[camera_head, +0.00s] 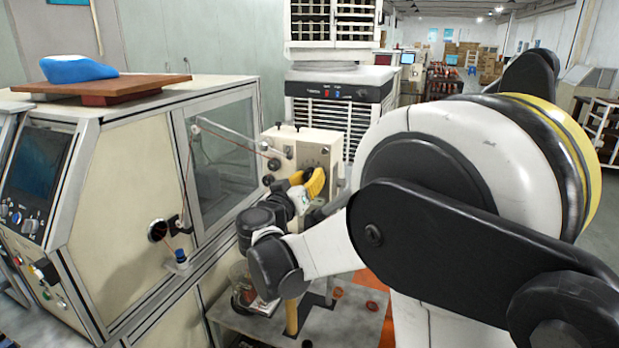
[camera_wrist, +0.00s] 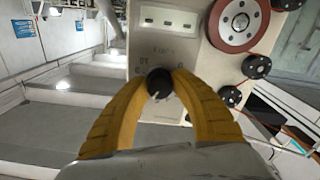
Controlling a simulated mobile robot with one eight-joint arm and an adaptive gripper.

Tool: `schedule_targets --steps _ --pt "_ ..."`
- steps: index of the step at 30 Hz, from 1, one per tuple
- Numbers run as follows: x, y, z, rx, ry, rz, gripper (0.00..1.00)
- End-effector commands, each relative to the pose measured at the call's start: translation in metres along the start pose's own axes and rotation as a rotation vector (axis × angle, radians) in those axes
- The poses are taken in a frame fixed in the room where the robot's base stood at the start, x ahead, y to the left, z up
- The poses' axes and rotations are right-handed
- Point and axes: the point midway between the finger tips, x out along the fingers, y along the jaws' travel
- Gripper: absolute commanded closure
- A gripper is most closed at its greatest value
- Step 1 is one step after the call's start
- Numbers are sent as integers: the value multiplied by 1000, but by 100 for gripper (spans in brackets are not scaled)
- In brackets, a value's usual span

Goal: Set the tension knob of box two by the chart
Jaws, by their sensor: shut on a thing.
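A beige tension box (camera_head: 288,150) stands beside the machine in the head view, and its panel (camera_wrist: 165,32) fills the middle of the wrist view. A round black knob (camera_wrist: 159,83) sits on this panel below small markings too blurred to read. My gripper (camera_wrist: 160,76) has yellow fingers, one on each side of the knob and closed on it. In the head view my gripper (camera_head: 315,182) is at the front of the box, and the knob is hidden behind the fingers. I cannot make out the chart or a box number.
A large beige machine (camera_head: 128,180) with a window stands left, carrying a wooden board (camera_head: 105,86) and a blue object (camera_head: 80,68). A red-rimmed wheel (camera_wrist: 239,24) and several black rollers (camera_wrist: 257,66) lie close to the right finger. A grey table (camera_head: 345,322) is below my arm.

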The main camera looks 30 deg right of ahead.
Motion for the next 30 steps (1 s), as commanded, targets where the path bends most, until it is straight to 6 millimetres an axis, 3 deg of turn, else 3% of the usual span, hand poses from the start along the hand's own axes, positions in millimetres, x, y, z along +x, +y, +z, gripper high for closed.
schedule_targets --steps 11,30 --pt "0 0 1 -117 0 0 100" --pt "0 0 1 -695 0 0 100"
